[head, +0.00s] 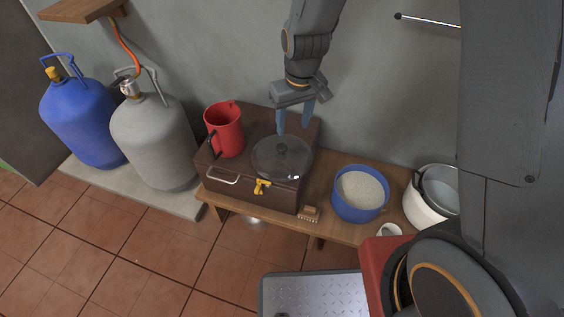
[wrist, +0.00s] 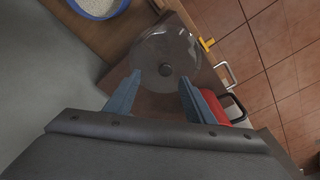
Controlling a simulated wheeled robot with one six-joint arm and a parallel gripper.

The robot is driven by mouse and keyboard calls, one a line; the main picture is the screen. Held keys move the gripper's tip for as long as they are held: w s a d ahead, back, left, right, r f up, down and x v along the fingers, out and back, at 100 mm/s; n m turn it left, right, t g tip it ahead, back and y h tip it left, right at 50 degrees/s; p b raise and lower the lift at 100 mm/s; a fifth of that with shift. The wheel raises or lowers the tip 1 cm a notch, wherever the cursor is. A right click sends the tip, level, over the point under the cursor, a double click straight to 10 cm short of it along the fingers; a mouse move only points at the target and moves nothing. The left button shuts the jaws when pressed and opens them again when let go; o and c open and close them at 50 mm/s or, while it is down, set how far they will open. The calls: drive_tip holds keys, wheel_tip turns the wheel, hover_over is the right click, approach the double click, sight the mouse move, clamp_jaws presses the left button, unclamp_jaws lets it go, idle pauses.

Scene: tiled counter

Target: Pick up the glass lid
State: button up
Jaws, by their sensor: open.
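The glass lid (head: 268,160) is a clear round disc with a dark knob. It lies on top of a brown box (head: 230,178), at the box's right part. In the wrist view the glass lid (wrist: 150,50) is ahead of the fingers, with its knob (wrist: 166,70) between and beyond the fingertips. My gripper (head: 294,128) is above the far side of the lid, pointing down, with its two blue fingers apart and nothing between them. The gripper also shows in the wrist view (wrist: 160,82). Whether a fingertip touches the lid I cannot tell.
A red jug (head: 225,130) stands on the box, left of the lid. A blue pot of white grains (head: 358,208), a white bucket (head: 425,205) and a brush (head: 309,213) are to the right on the wooden bench (head: 327,192). The grey wall is close behind my gripper.

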drive_tip(key=b, duration=0.1)
hover_over(282, 147)
drive_tip(key=shift+n, duration=0.3)
drive_tip(key=f, duration=0.5)
drive_tip(key=shift+s+d+f, duration=0.15)
drive_tip(key=shift+s+d, duration=0.1)
drive_tip(key=shift+s, duration=0.05)
drive_tip(key=f, duration=0.2)
drive_tip(key=f+b, duration=0.1)
drive_tip(key=f, duration=0.3)
drive_tip(key=shift+w+a+f, duration=0.2)
drive_tip(key=shift+w, duration=0.05)
drive_tip(key=shift+c, duration=0.3)
clamp_jaws()
